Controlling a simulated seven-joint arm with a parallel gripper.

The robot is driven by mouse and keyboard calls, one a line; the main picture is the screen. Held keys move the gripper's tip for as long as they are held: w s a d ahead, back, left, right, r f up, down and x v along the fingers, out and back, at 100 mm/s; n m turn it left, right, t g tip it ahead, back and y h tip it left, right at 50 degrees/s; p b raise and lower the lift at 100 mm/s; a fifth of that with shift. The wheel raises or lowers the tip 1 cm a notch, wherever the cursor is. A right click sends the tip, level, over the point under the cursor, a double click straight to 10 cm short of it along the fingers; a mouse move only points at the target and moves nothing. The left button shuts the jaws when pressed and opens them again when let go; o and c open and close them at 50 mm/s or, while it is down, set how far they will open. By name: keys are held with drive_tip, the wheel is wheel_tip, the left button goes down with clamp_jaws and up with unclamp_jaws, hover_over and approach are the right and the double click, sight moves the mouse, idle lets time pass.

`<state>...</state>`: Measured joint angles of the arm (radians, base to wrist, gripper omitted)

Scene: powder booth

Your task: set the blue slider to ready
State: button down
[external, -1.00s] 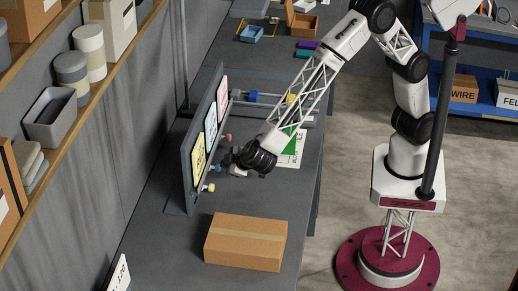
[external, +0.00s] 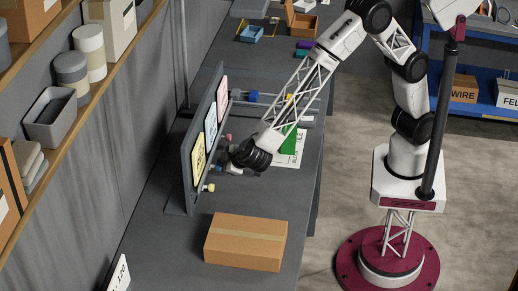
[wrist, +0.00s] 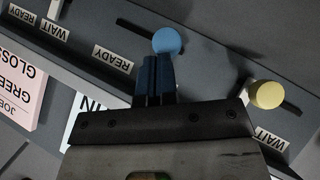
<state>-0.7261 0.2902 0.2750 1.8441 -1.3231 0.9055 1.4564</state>
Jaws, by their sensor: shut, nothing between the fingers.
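The blue slider knob (wrist: 167,41) sits on the grey panel in the wrist view, at the right end of the visible part of its dark slot (wrist: 134,28). A READY label (wrist: 113,59) lies below and left of it. My gripper (wrist: 154,62) is shut and empty, its dark blue fingertips just below the knob in the picture; I cannot tell whether they touch it. In the external view my gripper (external: 224,168) is close to the front of the upright panel (external: 190,165). The blue knob cannot be made out there.
A yellow knob (wrist: 266,94) with a WAIT label (wrist: 270,139) is to the right in the wrist view. A pink knob (external: 228,138) is farther along the panel. A cardboard box (external: 245,242) stands on the bench nearby. The bench between box and panel is clear.

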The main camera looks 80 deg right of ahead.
drive_tip(key=d, duration=0.6)
drive_tip(key=shift+d, duration=0.25)
drive_tip(key=v, duration=1)
idle(0.4)
